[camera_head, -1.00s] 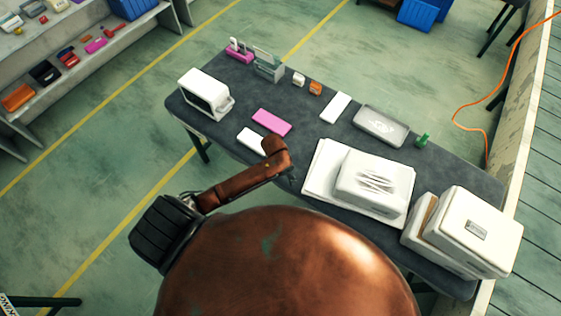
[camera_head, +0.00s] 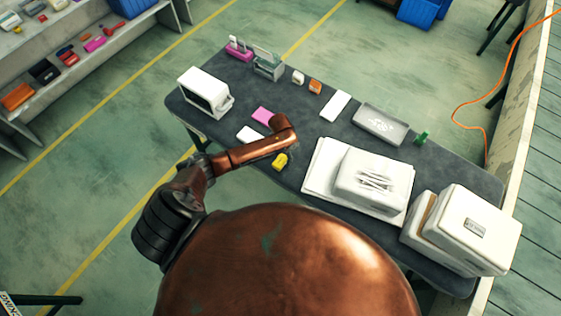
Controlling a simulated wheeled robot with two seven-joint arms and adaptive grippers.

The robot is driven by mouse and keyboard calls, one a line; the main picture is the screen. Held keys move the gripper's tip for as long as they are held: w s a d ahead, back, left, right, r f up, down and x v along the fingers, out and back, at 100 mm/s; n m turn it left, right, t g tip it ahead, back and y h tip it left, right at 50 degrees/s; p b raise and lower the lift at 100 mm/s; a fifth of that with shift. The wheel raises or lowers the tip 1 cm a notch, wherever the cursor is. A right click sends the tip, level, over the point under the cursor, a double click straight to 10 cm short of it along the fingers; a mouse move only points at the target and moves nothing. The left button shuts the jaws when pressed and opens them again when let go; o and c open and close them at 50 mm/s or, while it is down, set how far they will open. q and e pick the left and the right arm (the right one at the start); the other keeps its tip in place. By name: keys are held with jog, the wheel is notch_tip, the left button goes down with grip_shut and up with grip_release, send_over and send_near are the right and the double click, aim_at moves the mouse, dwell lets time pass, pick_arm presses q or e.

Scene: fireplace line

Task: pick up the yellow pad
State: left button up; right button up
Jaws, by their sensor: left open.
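A small yellow pad (camera_head: 280,161) lies on the dark grey table (camera_head: 230,135), just below the copper forearm in the picture. Part of its upper edge is close to or behind the arm. My left arm reaches in from the left, and its end bends up and away from the yellow pad. My left gripper (camera_head: 279,122) is at that end, open, beside a pink pad (camera_head: 262,115) that it partly covers. Its fingers are hard to make out. It holds nothing that I can see. My right gripper is not in view.
A white pad (camera_head: 249,134) lies left of the arm. A white stack with a box (camera_head: 373,182) stands to the right, with more white boxes (camera_head: 475,228) beyond. A grey tray (camera_head: 380,124), a white slab (camera_head: 335,106) and a white device (camera_head: 203,92) also stand on the table.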

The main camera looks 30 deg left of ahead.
pick_arm(q)
jog(key=shift+f, duration=0.95)
jog(key=c, duration=1.1)
jog(key=shift+o, duration=0.2)
jog(key=shift+r, duration=0.15)
jog(key=shift+r, duration=0.55)
jog(key=s+d+r, duration=0.6)
jog(key=s+r, duration=0.5)
jog(key=s, duration=0.1)
jog(key=shift+s+r, duration=0.35)
jog(key=shift+s, duration=0.05)
